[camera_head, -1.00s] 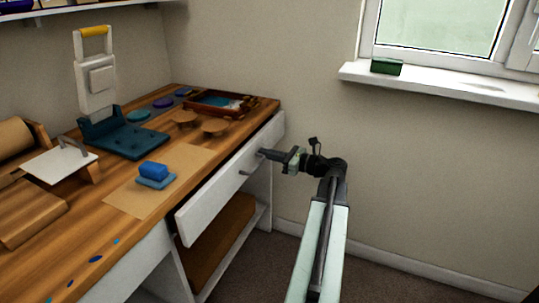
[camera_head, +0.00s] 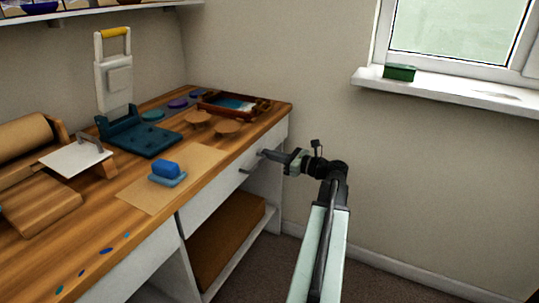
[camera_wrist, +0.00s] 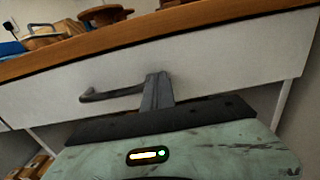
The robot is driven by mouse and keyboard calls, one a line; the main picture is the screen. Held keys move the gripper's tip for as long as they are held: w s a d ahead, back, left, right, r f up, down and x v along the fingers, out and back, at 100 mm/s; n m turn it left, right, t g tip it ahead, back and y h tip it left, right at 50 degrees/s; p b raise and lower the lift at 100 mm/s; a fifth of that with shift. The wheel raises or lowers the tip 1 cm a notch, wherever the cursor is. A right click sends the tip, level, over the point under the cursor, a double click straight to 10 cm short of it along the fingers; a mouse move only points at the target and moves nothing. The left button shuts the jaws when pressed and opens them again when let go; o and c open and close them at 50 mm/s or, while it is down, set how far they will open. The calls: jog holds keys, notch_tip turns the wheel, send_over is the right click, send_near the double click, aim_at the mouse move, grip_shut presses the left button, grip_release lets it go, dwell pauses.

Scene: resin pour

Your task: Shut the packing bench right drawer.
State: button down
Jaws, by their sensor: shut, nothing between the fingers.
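The right drawer of the packing bench has a white front (camera_head: 223,178) with a dark bar handle (camera_head: 250,164). In the head view the front looks flush, or nearly so, with the bench below the wooden top. In the wrist view the drawer front (camera_wrist: 230,65) spans the picture, with its handle (camera_wrist: 112,93) left of my fingers. My gripper (camera_head: 264,153) is shut and empty. Its fingertips (camera_wrist: 157,77) are at the drawer front, right of the handle; they seem to touch it, not grip it.
The wooden bench top (camera_head: 215,155) holds a brown sheet with a blue block (camera_head: 166,169), a teal press (camera_head: 139,138), round wooden pieces and a framed tray (camera_head: 233,104). An open shelf space (camera_head: 228,243) lies below the drawer. Floor right of the bench is clear.

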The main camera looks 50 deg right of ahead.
jog(key=v, duration=1.3)
jog(key=shift+d, duration=0.2)
jog(key=shift+f, duration=0.1)
